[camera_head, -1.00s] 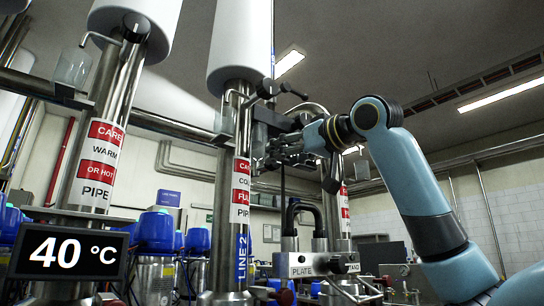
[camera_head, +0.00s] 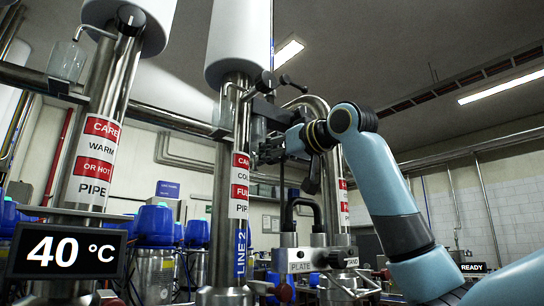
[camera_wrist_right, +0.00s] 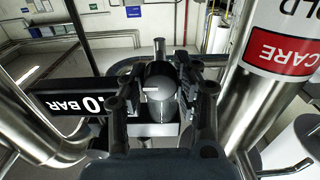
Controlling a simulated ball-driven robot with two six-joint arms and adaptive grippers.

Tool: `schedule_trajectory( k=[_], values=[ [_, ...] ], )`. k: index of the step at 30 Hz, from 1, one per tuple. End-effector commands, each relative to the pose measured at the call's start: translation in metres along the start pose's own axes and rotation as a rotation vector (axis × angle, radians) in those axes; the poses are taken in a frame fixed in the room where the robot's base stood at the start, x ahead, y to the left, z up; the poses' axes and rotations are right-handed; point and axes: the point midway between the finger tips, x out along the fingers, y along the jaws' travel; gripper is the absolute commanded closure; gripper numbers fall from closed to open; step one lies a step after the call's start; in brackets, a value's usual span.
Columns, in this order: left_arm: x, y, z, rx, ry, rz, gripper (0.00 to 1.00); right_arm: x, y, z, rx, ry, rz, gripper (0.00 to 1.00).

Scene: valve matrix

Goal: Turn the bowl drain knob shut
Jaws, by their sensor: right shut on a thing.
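My right gripper (camera_head: 268,150) is at the right side of the LINE 2 pipe (camera_head: 236,130), at the height of its red and white label. In the right wrist view the gripper's fingers (camera_wrist_right: 162,92) are on both sides of a dark rounded knob (camera_wrist_right: 156,78) with a short white mark, and are shut on it. I take this to be the bowl drain knob. In the head view the knob is hidden behind the gripper. My left gripper is not in view.
A "BAR" display (camera_wrist_right: 70,108) stands close left of the fingers, and a steel pipe with a CARE label (camera_wrist_right: 283,52) close right. Below the gripper is a PLATE/STAND fixture (camera_head: 300,267) with a black handle. A 40 °C display (camera_head: 67,250) is at the lower left.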

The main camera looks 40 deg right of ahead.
Motion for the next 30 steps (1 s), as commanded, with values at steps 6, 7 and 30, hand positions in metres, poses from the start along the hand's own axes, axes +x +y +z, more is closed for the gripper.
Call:
schedule_trajectory(
  k=[6,7,30],
  values=[
    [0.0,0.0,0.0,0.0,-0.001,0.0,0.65,0.0,0.0,0.0,0.004,0.0,0.0,1.0],
    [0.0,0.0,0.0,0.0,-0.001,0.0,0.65,0.0,0.0,0.0,0.007,0.0,0.0,1.0],
    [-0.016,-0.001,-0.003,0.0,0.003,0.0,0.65,0.0,0.002,0.0,0.534,0.0,0.0,1.0]
  ],
)
